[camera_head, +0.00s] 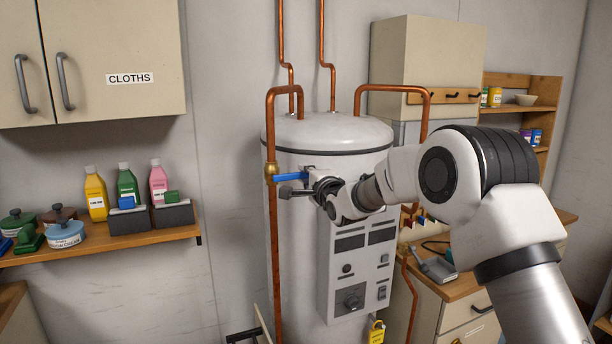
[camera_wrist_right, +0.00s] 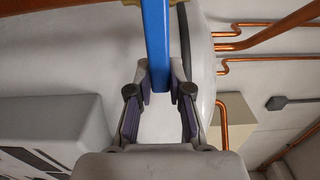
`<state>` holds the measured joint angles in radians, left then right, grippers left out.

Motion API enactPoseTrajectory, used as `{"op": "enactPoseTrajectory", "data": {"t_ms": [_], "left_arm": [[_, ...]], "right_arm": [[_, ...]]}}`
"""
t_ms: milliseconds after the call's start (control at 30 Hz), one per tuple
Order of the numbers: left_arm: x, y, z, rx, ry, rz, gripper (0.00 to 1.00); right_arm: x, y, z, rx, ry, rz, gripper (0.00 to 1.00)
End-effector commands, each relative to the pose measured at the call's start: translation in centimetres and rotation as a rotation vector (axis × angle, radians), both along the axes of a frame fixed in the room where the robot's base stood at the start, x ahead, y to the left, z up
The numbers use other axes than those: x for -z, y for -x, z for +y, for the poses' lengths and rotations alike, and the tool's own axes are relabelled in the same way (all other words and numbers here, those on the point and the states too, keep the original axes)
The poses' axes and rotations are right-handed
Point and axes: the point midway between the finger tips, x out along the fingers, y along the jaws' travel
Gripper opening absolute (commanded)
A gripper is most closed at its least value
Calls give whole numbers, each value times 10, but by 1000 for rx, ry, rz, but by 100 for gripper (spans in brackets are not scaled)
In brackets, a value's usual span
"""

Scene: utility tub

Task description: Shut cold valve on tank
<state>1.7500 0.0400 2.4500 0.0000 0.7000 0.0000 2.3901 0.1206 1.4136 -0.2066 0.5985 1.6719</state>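The white tank (camera_head: 325,135) stands upright in the middle of the head view. A brass valve (camera_head: 271,170) sits on the vertical copper pipe at its left. The valve's blue lever (camera_head: 290,177) points right, roughly level and crosswise to that pipe. My right gripper (camera_head: 293,184) is at the lever's free end. In the right wrist view the blue lever (camera_wrist_right: 157,40) comes down between the fingertips of my right gripper (camera_wrist_right: 160,78). The fingers are parted around it, with narrow gaps; firm contact does not show. My left gripper is not in view.
A control panel (camera_head: 360,265) juts from the tank's front, below my right gripper. Copper pipes run above the tank. A shelf (camera_head: 110,245) with bottles and tins is at left. A wooden-topped cabinet (camera_head: 460,290) stands at right.

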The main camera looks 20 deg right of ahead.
Motion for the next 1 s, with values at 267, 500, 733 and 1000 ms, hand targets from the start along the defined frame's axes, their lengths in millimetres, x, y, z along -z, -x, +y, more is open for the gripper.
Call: {"op": "enactPoseTrajectory", "data": {"t_ms": [267,500,733,1000], "left_arm": [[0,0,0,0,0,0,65],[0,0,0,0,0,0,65],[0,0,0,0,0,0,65],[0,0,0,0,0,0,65]], "right_arm": [[1,0,0,0,2,2,44],[1,14,-1,0,2,3,44],[1,70,-3,0,0,3,44],[2,117,-4,0,1,3,44]]}}
